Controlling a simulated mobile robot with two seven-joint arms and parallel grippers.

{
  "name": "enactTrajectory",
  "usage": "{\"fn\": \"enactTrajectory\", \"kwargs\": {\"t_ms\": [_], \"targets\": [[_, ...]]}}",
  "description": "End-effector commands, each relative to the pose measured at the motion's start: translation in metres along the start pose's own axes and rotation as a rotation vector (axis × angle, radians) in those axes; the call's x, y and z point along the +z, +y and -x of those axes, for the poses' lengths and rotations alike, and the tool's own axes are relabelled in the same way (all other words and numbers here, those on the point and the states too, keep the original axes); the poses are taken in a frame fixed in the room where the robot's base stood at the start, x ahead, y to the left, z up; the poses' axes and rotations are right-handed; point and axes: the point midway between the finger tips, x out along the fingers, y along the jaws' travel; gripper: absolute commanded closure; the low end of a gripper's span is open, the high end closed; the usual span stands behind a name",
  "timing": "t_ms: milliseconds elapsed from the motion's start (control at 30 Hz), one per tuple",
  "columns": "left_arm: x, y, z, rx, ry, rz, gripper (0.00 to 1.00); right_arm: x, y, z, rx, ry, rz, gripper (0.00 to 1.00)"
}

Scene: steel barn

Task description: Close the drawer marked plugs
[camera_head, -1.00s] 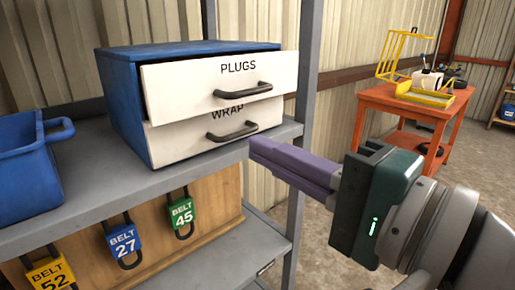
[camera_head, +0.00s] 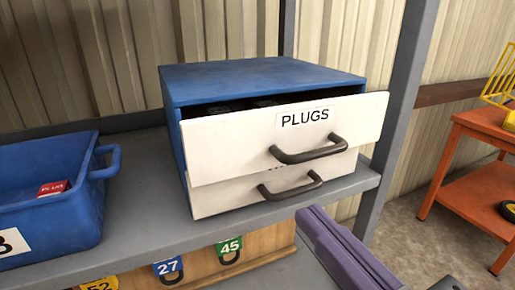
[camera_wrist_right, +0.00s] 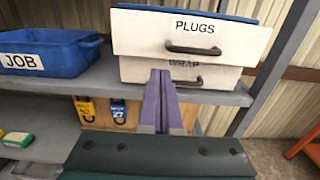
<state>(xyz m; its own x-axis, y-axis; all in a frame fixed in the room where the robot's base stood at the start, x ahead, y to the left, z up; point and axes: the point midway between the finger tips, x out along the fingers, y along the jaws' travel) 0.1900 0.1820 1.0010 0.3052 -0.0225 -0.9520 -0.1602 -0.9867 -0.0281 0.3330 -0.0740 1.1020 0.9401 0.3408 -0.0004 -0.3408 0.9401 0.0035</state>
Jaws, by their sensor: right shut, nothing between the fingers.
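The white PLUGS drawer (camera_head: 285,132) is the upper drawer of a blue cabinet (camera_head: 262,80) on a grey shelf. It is pulled partly out, and dark contents show in the gap behind its front. Its dark handle (camera_head: 308,150) faces me. The drawer also shows in the right wrist view (camera_wrist_right: 190,33). My right gripper (camera_head: 312,218), with purple fingers, is shut and empty, below and in front of the drawers. Its fingers (camera_wrist_right: 160,78) also show in the right wrist view, apart from the PLUGS drawer. My left gripper is not in view.
The lower drawer (camera_head: 240,193) has its own handle and looks shut. A blue bin (camera_head: 60,225) stands left of the cabinet. A grey shelf post (camera_head: 400,120) rises on the right. Padlocks (camera_head: 229,250) hang below the shelf. An orange cart (camera_head: 480,170) stands at the right.

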Motion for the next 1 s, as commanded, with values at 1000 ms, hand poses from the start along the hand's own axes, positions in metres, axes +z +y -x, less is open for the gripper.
{"fn": "enactTrajectory", "kwargs": {"t_ms": [1000], "targets": [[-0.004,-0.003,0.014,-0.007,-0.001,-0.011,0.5,0.0,0.0,-0.091,0.0,0.0,0.003,1.0]]}}
